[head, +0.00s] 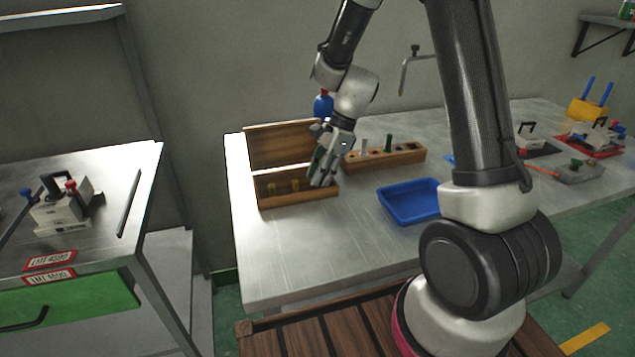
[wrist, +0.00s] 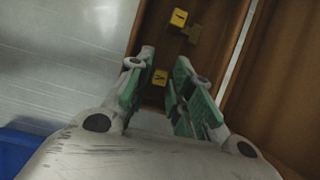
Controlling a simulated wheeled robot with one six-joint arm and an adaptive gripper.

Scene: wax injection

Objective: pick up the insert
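My gripper (head: 321,172) points down over the right end of an open wooden box (head: 300,200) on the metal table. In the wrist view its green-padded fingers (wrist: 160,73) are apart. A yellow insert (wrist: 160,77) with a dark mark on top shows in the gap between the fingertips. I cannot tell whether either finger touches it. A second yellow insert (wrist: 179,18) stands farther along the box, beside a brownish piece (wrist: 194,34). In the head view, small yellow inserts (head: 295,185) show in the box left of my gripper; the one at my gripper is hidden there.
The box's raised lid (head: 280,146) stands behind it. A wooden rack (head: 410,154) with pegs and a blue tray (head: 398,207) are to the right. The table's front left is clear.

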